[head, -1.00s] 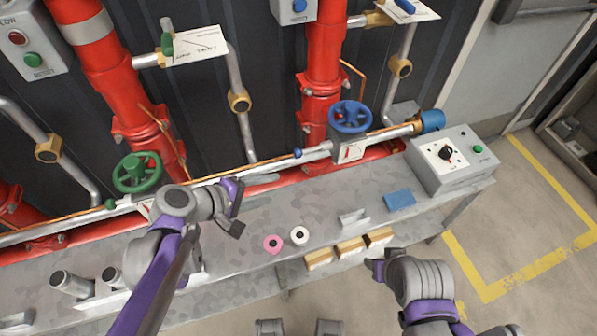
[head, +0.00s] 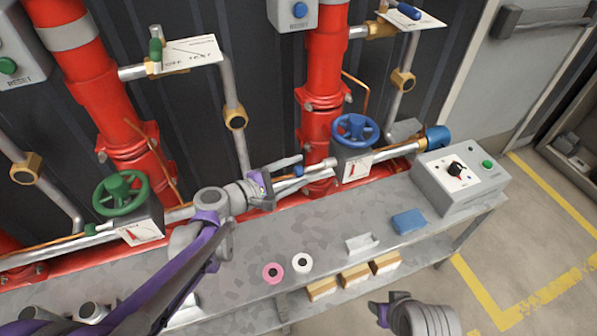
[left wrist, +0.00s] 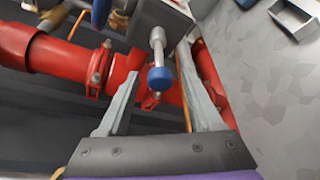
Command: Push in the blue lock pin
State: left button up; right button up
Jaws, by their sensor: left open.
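The blue lock pin (head: 297,170) is a small blue knob on a short metal rod. It sticks out of the left side of the grey valve box (head: 352,167) under the blue handwheel (head: 355,129). In the left wrist view the blue knob (left wrist: 159,80) and its rod lie between the two fingers, with a gap on each side. My left gripper (head: 290,173) is open around the pin and does not appear to touch it. It also shows in the left wrist view (left wrist: 158,62). My right gripper (head: 382,310) is low at the right, and its jaws cannot be made out.
A grey bench (head: 330,224) runs below the pipes, carrying a pink roll (head: 273,272), a white roll (head: 302,262), a blue block (head: 408,221) and a control box (head: 460,175). A green handwheel (head: 120,192) stands at the left. Red pipes (head: 322,60) rise behind.

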pick_arm(q)
jog(key=shift+w+d+f, duration=0.1)
jog(key=shift+w+d, duration=0.3)
grip_shut()
dwell(1.3)
